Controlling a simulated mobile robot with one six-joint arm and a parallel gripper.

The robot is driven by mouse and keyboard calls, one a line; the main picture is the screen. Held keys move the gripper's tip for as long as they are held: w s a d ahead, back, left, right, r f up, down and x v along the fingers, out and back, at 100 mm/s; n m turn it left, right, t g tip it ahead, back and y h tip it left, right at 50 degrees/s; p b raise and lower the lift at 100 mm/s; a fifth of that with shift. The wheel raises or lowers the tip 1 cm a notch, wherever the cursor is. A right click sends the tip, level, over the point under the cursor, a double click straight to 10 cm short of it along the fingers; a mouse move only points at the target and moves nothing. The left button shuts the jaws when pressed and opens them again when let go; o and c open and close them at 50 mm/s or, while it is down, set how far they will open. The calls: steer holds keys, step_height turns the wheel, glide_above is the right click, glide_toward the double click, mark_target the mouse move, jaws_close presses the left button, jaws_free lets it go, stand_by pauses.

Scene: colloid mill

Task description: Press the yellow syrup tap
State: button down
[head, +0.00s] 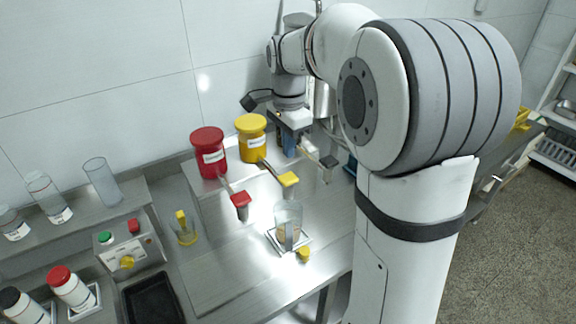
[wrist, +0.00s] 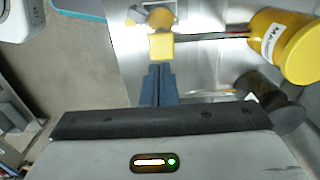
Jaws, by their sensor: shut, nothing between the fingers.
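The yellow syrup canister (head: 251,143) stands on a steel ledge, with a lever ending in a square yellow tap (head: 289,179) in front. In the wrist view, the yellow canister (wrist: 288,45) is at upper right and the yellow tap (wrist: 161,46) is at top centre. My gripper (wrist: 159,68) is shut and empty, its blue fingertips just below the yellow tap in that view. Whether they touch it cannot be told. In the head view, my gripper (head: 291,150) is right of the yellow canister, behind the tap, partly hidden by its wrist.
A red canister (head: 209,155) with a red tap (head: 241,200) stands to the left. A dark tap (head: 328,162) is close on the right. A clear glass (head: 288,220) stands on a small tray below the taps. A button box (head: 130,250) sits at left.

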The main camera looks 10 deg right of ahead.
mark_target(289, 178)
step_height(289, 178, down, 7)
steer(key=shift+r+p, duration=0.15)
steer(key=shift+p, duration=0.5)
step_height(289, 178, down, 2)
steer(key=shift+b, duration=0.9)
steer(key=shift+s, duration=0.1)
steer(key=shift+r+p, duration=0.55)
step_height(289, 178, up, 13)
steer(key=shift+r, duration=0.15)
